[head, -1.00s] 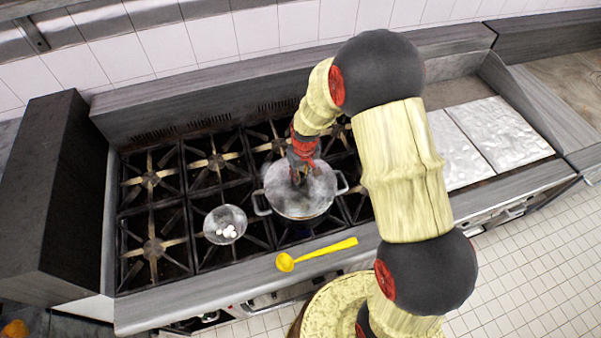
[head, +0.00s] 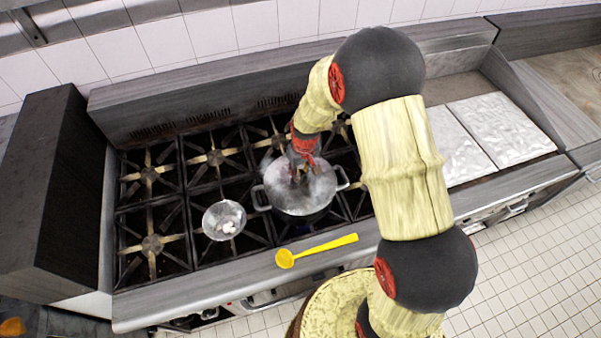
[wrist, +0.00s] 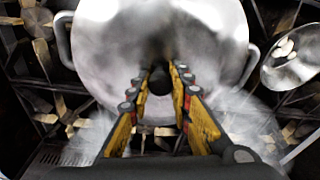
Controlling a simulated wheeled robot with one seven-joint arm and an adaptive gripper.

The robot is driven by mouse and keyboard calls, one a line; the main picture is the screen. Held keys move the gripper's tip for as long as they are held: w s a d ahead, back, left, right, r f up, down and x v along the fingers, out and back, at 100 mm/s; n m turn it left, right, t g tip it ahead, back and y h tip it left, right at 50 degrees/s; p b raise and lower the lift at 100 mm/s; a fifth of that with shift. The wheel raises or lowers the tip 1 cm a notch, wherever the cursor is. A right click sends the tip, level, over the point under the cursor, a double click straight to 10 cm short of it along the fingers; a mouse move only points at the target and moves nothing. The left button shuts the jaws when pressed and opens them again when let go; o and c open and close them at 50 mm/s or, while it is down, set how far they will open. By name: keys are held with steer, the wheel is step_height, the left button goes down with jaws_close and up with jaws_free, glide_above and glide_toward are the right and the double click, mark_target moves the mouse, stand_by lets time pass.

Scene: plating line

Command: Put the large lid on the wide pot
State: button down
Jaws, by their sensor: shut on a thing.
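The wide pot (head: 297,219) stands on the front middle of the stove, with a side handle (head: 342,178) at its right and another at its left. The large lid (head: 321,184) is a grey metal disc over the pot's mouth; it fills the upper middle of the wrist view (wrist: 110,55). My gripper (wrist: 160,82) is shut on the lid's dark knob, which shows between the fingertips. Both pot handles show past the lid's edge in the wrist view. Steam and my arm blur the rim, so I cannot tell whether the lid touches it all round.
A small metal bowl (head: 211,213) with white eggs stands left of the pot. A yellow ladle (head: 318,249) lies along the stove's front edge. Bare burners (head: 150,245) lie to the left. Silvery flat plates (head: 500,128) are at the right. A dark block (head: 55,200) stands at the far left.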

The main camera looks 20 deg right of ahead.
steer(key=shift+f+b, duration=0.35)
stand_by(0.6)
steer(key=c, duration=1.5)
jaws_free()
steer(key=shift+c, duration=0.2)
steer(key=shift+o, duration=0.6)
steer(key=o, duration=0.4)
steer(key=shift+c, duration=0.2)
steer(key=shift+r, duration=0.1)
steer(key=shift+r+p, duration=2.15)
steer(key=shift+r, duration=1.8)
